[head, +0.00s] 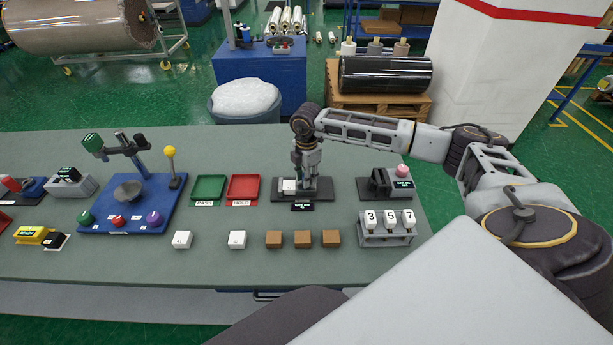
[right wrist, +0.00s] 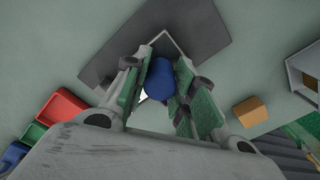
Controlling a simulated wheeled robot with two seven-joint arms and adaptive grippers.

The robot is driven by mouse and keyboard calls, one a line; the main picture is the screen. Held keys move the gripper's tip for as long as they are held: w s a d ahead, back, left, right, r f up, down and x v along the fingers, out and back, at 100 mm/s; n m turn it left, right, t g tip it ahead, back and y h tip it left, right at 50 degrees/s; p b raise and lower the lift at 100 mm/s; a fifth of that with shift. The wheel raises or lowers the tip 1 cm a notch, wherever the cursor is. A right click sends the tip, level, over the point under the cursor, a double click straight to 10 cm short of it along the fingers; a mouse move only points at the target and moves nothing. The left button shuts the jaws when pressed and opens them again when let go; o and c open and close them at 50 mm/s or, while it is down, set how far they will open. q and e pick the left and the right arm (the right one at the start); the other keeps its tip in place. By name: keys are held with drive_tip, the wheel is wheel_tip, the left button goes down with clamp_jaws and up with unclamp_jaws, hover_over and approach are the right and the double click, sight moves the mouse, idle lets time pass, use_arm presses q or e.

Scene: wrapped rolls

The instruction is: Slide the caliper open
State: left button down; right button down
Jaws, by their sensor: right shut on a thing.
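The caliper stands on a dark base plate (head: 325,193) on the table, with a small black display (head: 303,207) at its front edge. The display's reading is too small to make out. In the right wrist view, the gripper (right wrist: 172,88) is shut on a blue knob (right wrist: 160,78), with a green-padded finger at each side. The dark base (right wrist: 200,25) shows behind it. The gripper hides much of the caliper in the head view. My left gripper is not in view.
Green (head: 208,188) and red (head: 243,188) trays lie left of the caliper. A dark device with a pink button (head: 402,171) and a numbered rack (head: 388,230) stand to the right. White and brown blocks (head: 302,239) line the front. A blue station (head: 150,195) is farther left.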

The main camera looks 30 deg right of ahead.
drive_tip(key=shift+s+d, duration=0.35)
drive_tip(key=shift+d, duration=0.25)
drive_tip(key=shift+s+d, duration=0.3)
drive_tip(key=shift+d, duration=0.25)
drive_tip(key=c, duration=1.1)
unclamp_jaws()
drive_tip(key=shift+c, duration=0.2)
drive_tip(key=shift+r, duration=0.15)
wheel_tip(320, 180, up, 12)
drive_tip(key=shift+f, duration=0.2)
